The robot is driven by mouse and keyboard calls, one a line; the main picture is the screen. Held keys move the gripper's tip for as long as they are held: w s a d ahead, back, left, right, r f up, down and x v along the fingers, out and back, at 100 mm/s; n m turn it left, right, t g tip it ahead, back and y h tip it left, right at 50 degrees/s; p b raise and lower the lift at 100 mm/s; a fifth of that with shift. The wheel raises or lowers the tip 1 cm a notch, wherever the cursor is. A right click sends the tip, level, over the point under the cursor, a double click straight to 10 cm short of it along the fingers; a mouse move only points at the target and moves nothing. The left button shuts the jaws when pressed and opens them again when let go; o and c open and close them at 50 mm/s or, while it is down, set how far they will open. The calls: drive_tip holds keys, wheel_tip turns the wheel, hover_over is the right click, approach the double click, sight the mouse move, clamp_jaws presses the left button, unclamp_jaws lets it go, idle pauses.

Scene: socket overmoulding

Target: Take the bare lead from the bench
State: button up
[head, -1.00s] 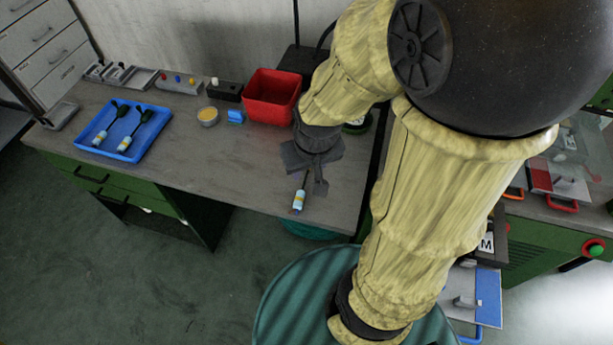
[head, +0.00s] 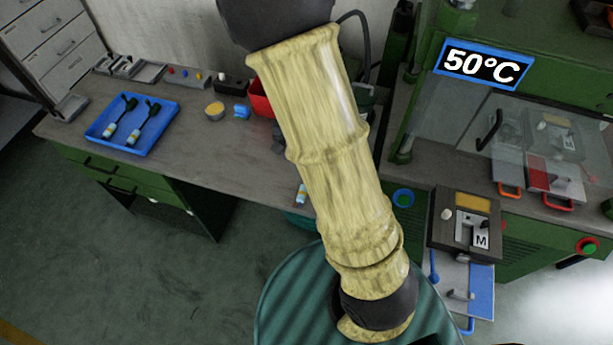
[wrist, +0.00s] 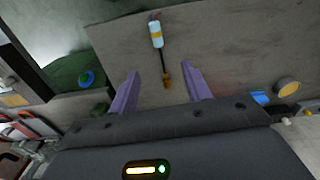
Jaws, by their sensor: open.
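The bare lead (wrist: 157,38) lies on the bench near its edge. It has a white and blue body with a yellow band, a thin dark cable and a brownish tip. In the wrist view, my open gripper (wrist: 162,72) has its purple fingers on either side of the lead's tip end, and nothing is held. The height of the fingers above the bench is hard to judge. In the head view only the body end of the lead (head: 301,194) shows beside my arm, which hides most of my gripper.
A blue tray (head: 162,141) holds two leads with dark ends on the bench's left. A yellow-topped dish (head: 214,111), a blue block (head: 241,112) and a partly hidden red bin (head: 259,98) stand farther back. A green press with a 50°C sign (head: 483,66) stands right.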

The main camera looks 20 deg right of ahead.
drive_tip(key=shift+w+f, duration=0.1)
wheel_tip(320, 180, down, 12)
drive_tip(key=shift+d+f+b, duration=0.1)
drive_tip(key=shift+b, duration=0.9)
drive_tip(key=f, duration=0.2)
drive_tip(key=d+f, duration=0.1)
drive_tip(key=f, duration=0.1)
drive_tip(key=shift+w+f, duration=0.15)
drive_tip(key=shift+f, duration=0.45)
